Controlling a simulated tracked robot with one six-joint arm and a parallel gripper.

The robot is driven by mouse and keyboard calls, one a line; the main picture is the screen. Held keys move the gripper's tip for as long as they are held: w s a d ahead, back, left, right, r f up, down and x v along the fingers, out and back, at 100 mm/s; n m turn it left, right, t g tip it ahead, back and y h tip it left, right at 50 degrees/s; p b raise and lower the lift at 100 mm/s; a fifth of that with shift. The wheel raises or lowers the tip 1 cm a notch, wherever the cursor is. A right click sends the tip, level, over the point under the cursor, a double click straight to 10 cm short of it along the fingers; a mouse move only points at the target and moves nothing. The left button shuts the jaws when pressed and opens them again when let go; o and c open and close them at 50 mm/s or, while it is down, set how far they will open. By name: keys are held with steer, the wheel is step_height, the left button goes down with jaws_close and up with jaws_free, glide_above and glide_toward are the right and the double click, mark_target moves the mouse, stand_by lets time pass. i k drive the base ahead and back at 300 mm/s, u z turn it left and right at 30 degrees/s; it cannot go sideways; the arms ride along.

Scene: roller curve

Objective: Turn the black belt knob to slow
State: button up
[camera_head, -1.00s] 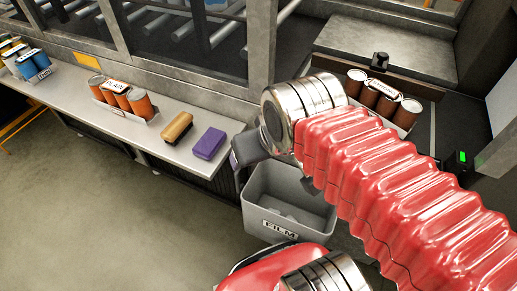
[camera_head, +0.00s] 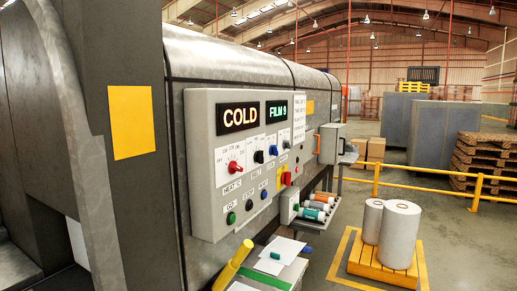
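The grey control panel (camera_head: 200,200) is on the side of the large grey machine in the head view. The black belt knob (camera_head: 259,157) is a small dark knob on a white dial plate, between a red knob (camera_head: 234,167) on its left and a blue knob (camera_head: 274,150) on its right. Its pointer and dial marks are too small to read. My gripper is out of view.
Several push buttons sit low on the panel, including a green one (camera_head: 231,217). A yellow bar (camera_head: 232,265) and papers lie below. A yellow railing (camera_head: 430,177) and film rolls (camera_head: 399,234) on a yellow pallet stand to the right.

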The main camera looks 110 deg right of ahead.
mark_target(260, 155)
steer(key=z, duration=3.45)
